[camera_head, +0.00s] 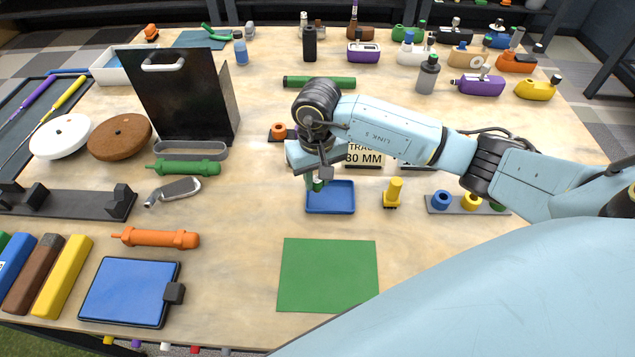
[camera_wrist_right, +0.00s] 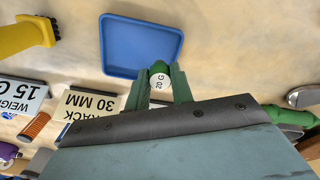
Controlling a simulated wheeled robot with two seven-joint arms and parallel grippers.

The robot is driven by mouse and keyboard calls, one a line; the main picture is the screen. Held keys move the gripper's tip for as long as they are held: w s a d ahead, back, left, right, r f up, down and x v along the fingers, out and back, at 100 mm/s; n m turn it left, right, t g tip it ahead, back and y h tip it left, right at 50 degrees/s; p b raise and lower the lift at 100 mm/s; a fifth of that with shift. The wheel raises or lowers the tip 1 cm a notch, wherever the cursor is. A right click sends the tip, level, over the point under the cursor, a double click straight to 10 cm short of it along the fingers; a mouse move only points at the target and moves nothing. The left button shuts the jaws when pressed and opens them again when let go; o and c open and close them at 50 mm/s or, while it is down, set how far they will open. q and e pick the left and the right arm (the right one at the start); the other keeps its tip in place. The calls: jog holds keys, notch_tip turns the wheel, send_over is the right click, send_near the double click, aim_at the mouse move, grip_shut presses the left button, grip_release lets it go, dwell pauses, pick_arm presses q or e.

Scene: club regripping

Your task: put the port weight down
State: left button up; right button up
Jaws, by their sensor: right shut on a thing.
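My right gripper (camera_head: 316,180) is shut on a small weight (camera_wrist_right: 158,78) with a green body and a white face marked "20 G". The weight also shows as a small green piece under the gripper in the head view (camera_head: 318,186). The gripper points down at the back left edge of a shallow blue tray (camera_head: 330,211). In the wrist view, the weight overlaps the edge of the tray (camera_wrist_right: 140,42); its height above the tray is hard to tell. The visible part of the tray is empty. My left gripper is not in view.
A yellow upright piece (camera_head: 393,192) stands just right of the tray. A "TRACK 30 MM" card (camera_head: 363,157) stands behind it. A grey holder with coloured rings (camera_head: 458,208) lies further right. A flat green mat (camera_head: 328,275) lies in front. A tall black stand (camera_head: 185,95) is at left.

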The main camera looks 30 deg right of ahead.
jog(key=shift+f, duration=1.15)
jog(key=shift+f, duration=0.2)
jog(key=o, duration=0.8)
jog(key=shift+o, duration=0.2)
jog(key=shift+r, duration=0.1)
notch_tip(320, 180, up, 12)
jog(key=shift+b, duration=0.3)
jog(key=shift+r, duration=0.1)
